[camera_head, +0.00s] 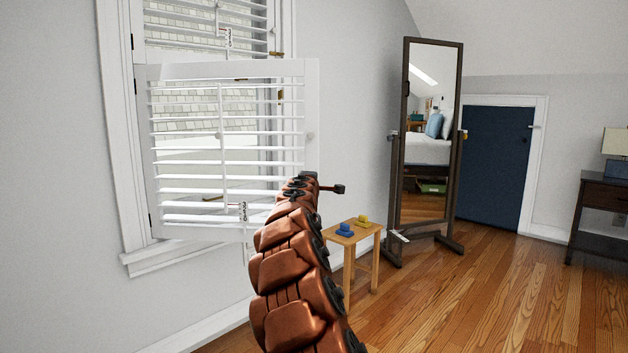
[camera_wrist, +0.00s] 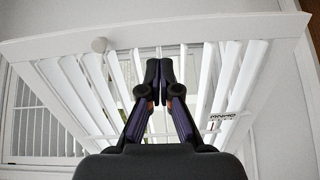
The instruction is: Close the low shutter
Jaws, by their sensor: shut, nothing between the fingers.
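The low shutter (camera_head: 185,72) is a white louvered panel hinged at its left side on the window frame. In the head view my arm hides the gripper's fingers and covers the shutter's lower right corner.
An upper shutter (camera_head: 205,18) is above, by the window. A small wooden stool (camera_head: 360,239) with blue and yellow items stands right of my arm. A standing mirror (camera_head: 404,150), a blue door (camera_head: 495,165) and a dark cabinet (camera_head: 600,215) are farther right. The floor there is clear.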

